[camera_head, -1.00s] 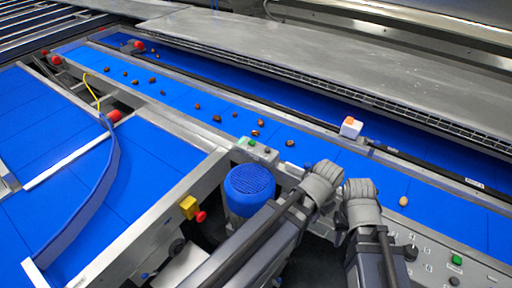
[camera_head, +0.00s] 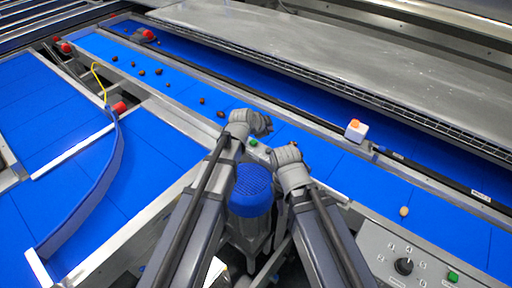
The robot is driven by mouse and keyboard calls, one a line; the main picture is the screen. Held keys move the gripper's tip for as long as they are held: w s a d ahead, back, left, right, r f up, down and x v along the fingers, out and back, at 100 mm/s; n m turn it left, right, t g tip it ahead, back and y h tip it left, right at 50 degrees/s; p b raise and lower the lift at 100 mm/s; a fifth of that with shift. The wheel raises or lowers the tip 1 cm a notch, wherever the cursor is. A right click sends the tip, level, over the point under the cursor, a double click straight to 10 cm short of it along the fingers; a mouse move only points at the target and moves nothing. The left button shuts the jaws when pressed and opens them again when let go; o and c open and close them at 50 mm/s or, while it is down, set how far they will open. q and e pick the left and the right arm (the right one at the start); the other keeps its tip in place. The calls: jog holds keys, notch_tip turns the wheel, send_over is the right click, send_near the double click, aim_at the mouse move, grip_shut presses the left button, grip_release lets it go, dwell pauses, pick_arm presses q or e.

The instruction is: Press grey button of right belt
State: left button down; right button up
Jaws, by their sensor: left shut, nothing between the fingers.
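A small grey control box (camera_head: 262,149) with a green button (camera_head: 253,142) sits on the near frame of the long blue belt (camera_head: 340,170). It is partly hidden between my grippers, and I cannot make out a grey button on it now. My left gripper (camera_head: 262,125) is shut and empty, over the belt's near edge just above the box. My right gripper (camera_head: 288,156) is just right of the box; its fingers are too unclear to tell open or shut. At the lower right, a control panel (camera_head: 385,240) carries a black knob (camera_head: 404,266) and another green button (camera_head: 453,277).
Several dark dates lie on the long belt, and a pale one (camera_head: 404,211) lies farther right. A white box (camera_head: 356,130) with an orange top stands on the rail. A blue motor (camera_head: 250,190) is below my grippers. Another blue belt (camera_head: 150,155) lies left.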

aim_at(266, 151)
pick_arm(q)
jog(key=shift+w+a+r, duration=0.15)
jog(key=shift+w+a, duration=0.05)
jog(key=shift+a, duration=0.15)
notch_tip(266, 151, down, 9)
jog(key=b, duration=0.8)
jog(key=shift+b, duration=0.4)
dwell(1.5)
jog(key=shift+f+b, duration=0.35)
jog(key=shift+b, duration=0.1)
jog(key=shift+f+b, duration=0.45)
dwell(0.6)
jog(key=shift+r, duration=0.15)
jog(key=shift+r+p, duration=0.75)
jog(key=shift+p, duration=0.15)
